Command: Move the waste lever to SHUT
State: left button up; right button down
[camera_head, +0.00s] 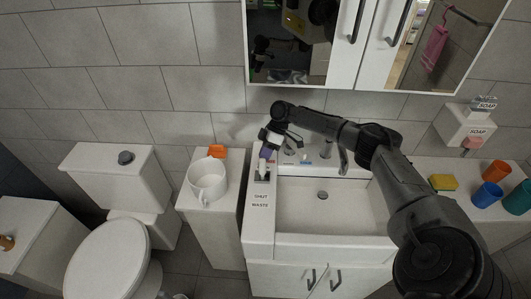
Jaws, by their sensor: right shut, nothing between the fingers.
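The waste lever (262,174) is at the left end of the white sink counter, behind the labels SHUT (261,197) and WASTE (260,205). It is small, and the gripper partly covers it, so its exact position is hard to tell. My right gripper (264,162) reaches in from the right over the basin and points down at the lever. Its fingers are shut with nothing between them. They are at or just above the lever; I cannot tell whether they touch. My left gripper is not in view.
The faucet (342,156) stands behind the basin (325,205), under my right arm. A white mug (207,180) and an orange object (217,151) stand on the cabinet left of the sink. A sponge (444,182) and several cups are at right. The mirror cabinet (345,80) hangs above.

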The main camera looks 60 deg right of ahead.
aim_at(265, 159)
jog(key=a+h+p, duration=0.1)
jog(key=p, duration=0.2)
jog(key=s+a+r+t+h+p, duration=0.1)
jog(key=p, duration=0.2)
jog(key=shift+s+a+n, duration=0.1)
jog(key=shift+n, duration=0.2)
jog(key=shift+s+a+h+p, duration=0.1)
jog(key=shift+a+h+p, duration=0.2)
jog(key=shift+p, duration=0.2)
jog(key=shift+s+a+f+p, duration=0.15)
jog(key=shift+a+f+p, duration=0.05)
jog(key=shift+a+p, duration=0.15)
jog(key=shift+d+r, duration=0.1)
jog(key=shift+r, duration=0.05)
jog(key=v, duration=0.7)
jog(key=shift+b, duration=0.4)
